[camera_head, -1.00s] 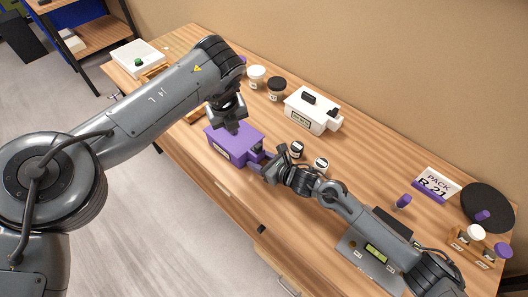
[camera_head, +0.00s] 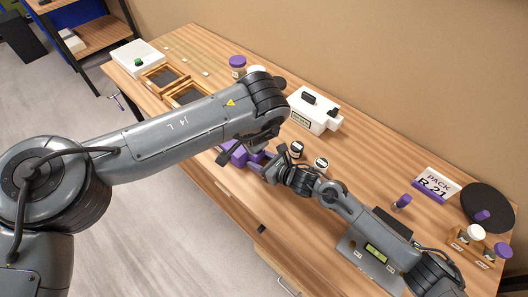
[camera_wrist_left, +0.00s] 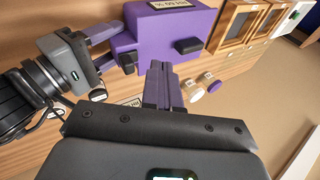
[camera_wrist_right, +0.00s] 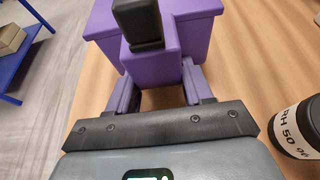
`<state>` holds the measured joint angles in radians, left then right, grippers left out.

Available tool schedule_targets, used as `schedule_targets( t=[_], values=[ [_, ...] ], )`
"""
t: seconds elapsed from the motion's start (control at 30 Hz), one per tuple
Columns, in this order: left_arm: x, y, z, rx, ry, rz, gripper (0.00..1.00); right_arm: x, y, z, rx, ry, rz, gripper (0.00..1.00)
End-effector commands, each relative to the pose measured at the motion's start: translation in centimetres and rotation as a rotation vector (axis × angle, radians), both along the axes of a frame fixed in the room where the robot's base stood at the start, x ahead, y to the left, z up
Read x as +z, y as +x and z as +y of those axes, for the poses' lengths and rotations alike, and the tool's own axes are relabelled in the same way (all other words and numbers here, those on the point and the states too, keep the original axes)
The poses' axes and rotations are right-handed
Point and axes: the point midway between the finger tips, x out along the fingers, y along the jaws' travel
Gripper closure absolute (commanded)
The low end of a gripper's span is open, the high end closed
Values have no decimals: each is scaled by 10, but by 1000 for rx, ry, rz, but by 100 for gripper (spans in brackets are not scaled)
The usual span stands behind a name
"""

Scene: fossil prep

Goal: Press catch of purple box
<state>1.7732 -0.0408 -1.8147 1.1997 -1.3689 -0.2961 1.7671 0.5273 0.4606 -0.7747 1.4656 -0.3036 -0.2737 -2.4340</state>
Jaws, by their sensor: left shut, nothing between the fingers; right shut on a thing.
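The purple box (camera_head: 238,155) stands near the table's front edge, mostly hidden behind my left arm in the head view. A purple block juts from its end, with a black catch (camera_wrist_right: 137,22) on top. My right gripper (camera_head: 268,165) is shut on this jutting block; its purple fingers flank it in the right wrist view (camera_wrist_right: 160,84). The left wrist view shows the box (camera_wrist_left: 150,38) with a black knob (camera_wrist_left: 187,45).
Wooden frames (camera_head: 165,79) and a purple-lidded jar (camera_head: 237,66) lie to the back left. A grey device (camera_head: 376,252) sits under my right arm.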

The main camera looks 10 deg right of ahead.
Motion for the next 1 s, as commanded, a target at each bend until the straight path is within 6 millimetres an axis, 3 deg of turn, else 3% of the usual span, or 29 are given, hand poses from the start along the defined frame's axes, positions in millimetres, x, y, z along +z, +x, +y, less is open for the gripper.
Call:
schedule_targets(
  t=[0.27, 0.5, 1.0],
  values=[
    [10, -27, -25, 230, -213, -143, 100, 0, 0, 0, 0, -1, 1, 88],
    [12, -64, -53, 158, -276, -126, 100, 0, 0, 0, 0, -1, 1, 88],
    [5, -67, -54, 164, -286, -104, 100, 0, 0, 0, 0, -1, 1, 88]
  ],
)
